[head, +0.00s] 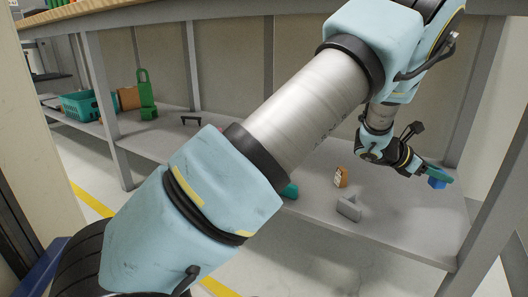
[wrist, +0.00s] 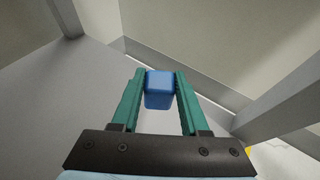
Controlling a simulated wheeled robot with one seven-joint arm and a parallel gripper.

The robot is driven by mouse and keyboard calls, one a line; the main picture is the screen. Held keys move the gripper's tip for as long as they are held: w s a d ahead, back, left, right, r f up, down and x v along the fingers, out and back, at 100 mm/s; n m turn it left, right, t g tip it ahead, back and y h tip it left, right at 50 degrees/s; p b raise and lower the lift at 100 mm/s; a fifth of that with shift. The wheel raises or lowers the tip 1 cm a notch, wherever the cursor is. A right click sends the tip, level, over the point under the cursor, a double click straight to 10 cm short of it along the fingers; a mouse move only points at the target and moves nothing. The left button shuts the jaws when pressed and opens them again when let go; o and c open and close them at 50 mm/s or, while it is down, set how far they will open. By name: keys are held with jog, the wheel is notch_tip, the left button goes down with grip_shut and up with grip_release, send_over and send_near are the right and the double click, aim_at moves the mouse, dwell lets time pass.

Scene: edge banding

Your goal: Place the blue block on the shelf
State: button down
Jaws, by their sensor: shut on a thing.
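The blue block (wrist: 159,90) is between the two green fingers of my gripper (wrist: 160,85) in the wrist view, near the fingertips. My gripper is shut on it. In the head view, my gripper (head: 441,174) is at the right end of the lower shelf (head: 400,222), and the blue block (head: 437,183) shows small below the fingers. The shelf is a grey board under the workbench. I cannot tell whether the block touches the shelf or hangs just above it.
An orange-brown box (head: 341,177) and a grey bracket-like part (head: 349,208) stand on the shelf left of my gripper. A teal item (head: 290,191) is partly hidden by my arm. A grey post (head: 490,200) stands close at the right. A green basket (head: 82,105) is far left.

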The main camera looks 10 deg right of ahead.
aim_at(412, 210)
jog(key=f+n+t+b, duration=0.1)
jog(key=f, duration=0.2)
jog(key=w+a+f+n+t+b, duration=0.1)
jog(key=f+b, duration=0.1)
jog(key=f, duration=0.1)
jog(key=a+f+t+b, duration=0.1)
jog(key=f, duration=0.2)
jog(key=shift+w+a+n+b, duration=0.25)
jog(key=shift+w+n+b, duration=0.1)
jog(key=shift+n, duration=0.05)
jog(key=shift+f, duration=0.1)
jog(key=shift+f, duration=0.15)
jog(key=shift+c, duration=2.1)
grip_release()
